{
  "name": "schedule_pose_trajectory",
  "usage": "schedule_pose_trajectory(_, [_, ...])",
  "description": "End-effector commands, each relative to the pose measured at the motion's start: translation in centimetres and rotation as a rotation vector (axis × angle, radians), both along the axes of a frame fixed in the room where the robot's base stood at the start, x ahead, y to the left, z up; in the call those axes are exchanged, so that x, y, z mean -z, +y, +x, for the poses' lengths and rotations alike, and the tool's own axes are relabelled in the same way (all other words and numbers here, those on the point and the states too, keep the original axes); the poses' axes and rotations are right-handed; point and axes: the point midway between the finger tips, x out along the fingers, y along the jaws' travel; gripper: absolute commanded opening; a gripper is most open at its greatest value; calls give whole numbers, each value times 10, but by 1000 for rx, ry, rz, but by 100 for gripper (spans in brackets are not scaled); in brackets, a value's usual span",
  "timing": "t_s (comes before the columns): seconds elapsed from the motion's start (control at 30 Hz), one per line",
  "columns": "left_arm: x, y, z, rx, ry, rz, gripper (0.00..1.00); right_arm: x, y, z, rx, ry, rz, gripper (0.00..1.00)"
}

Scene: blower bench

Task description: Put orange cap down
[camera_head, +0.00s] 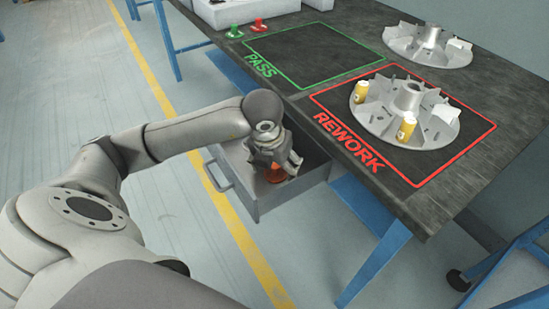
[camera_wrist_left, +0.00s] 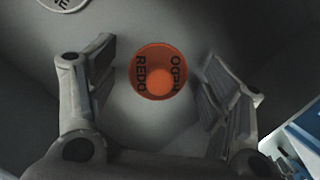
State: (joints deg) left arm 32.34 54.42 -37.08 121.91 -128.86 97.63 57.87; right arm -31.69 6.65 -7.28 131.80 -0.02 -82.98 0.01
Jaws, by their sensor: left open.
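The orange cap (camera_wrist_left: 158,71) with dark "REDO" lettering shows in the left wrist view, lying on the grey floor of the drawer between my open fingers and apart from both. It also shows in the head view as an orange patch (camera_head: 275,174) just below my gripper. My left gripper (camera_head: 278,165) is open and reaches down into the open drawer (camera_head: 262,199) under the bench. In the left wrist view the left gripper's fingers (camera_wrist_left: 160,95) stand wide on either side of the cap. My right gripper is not in view.
The bench has a green PASS zone (camera_head: 305,52) and a red REWORK zone (camera_head: 445,163). A finned impeller (camera_head: 385,122) with yellow bottles stands in REWORK; another (camera_head: 428,45) is behind. Green (camera_head: 234,33) and red (camera_head: 259,26) pieces lie by a white bin (camera_head: 235,12).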

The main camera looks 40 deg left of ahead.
Motion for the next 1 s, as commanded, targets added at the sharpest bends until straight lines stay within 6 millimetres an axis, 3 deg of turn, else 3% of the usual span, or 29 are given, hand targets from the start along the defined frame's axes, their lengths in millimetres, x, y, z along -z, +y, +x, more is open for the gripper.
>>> schedule_pose_trajectory(0.07, [-3, 0, 0, 0, -1, 0, 73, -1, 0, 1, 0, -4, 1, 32])
schedule_pose_trajectory(0.6, [-102, -5, -26, 0, -4, 0, 73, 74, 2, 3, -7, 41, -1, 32])
schedule_pose_trajectory(0.8, [-115, -6, -31, 0, -1, 0, 73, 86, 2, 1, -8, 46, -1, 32])
schedule_pose_trajectory(1.0, [-117, -6, -32, 0, 0, 0, 73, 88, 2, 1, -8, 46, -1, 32])
